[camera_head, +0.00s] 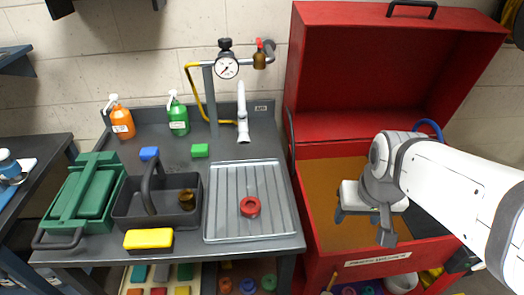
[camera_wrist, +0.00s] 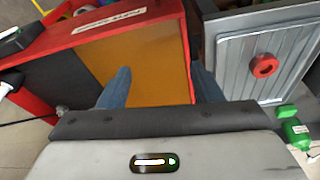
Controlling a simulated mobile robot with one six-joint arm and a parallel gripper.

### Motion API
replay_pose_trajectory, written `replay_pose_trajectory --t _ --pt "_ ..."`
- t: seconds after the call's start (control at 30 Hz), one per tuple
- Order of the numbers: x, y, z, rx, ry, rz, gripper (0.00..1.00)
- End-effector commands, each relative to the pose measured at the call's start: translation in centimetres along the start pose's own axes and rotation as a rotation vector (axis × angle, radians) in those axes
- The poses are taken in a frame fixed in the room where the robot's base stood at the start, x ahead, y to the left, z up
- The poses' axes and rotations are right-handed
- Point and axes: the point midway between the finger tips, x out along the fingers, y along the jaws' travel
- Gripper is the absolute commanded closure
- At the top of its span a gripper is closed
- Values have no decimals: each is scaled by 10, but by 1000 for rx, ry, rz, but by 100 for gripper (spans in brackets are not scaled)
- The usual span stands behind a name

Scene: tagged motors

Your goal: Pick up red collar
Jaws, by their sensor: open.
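The red collar (camera_head: 250,206) is a ring lying flat on the grey ribbed tray (camera_head: 223,228) on the workbench. It also shows in the wrist view (camera_wrist: 264,66), on the tray at the right. My gripper (camera_head: 364,226) is over the open red chest, to the right of the tray and well apart from the collar. In the wrist view my gripper (camera_wrist: 162,84) has its two fingers spread with nothing between them. No part of the collar is hidden.
The red chest (camera_head: 375,262) stands right of the bench, its lid raised. A dark caddy (camera_head: 125,211), a yellow sponge (camera_head: 148,239) and a green toolbox (camera_head: 85,200) are left of the tray. A gauge stand (camera_head: 212,105) rises behind it. The tray around the collar is clear.

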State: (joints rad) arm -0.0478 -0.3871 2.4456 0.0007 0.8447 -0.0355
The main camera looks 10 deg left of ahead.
Motion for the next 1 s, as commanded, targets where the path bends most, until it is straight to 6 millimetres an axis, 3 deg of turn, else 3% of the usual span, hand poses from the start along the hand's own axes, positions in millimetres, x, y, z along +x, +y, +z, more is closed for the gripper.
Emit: replay_pose_trajectory --t 0.1,0.2,0.4,0.5,0.67,1.0 --pt "12 -43 -39 -89 -2 -20 31" --pt "27 -91 -65 -166 7 -38 23" --pt "56 -182 -87 -287 23 -75 21" --pt "66 -212 -89 -322 29 -88 21" --pt "78 -231 -88 -342 31 -96 21" --pt "118 -230 -85 -339 28 -94 21"
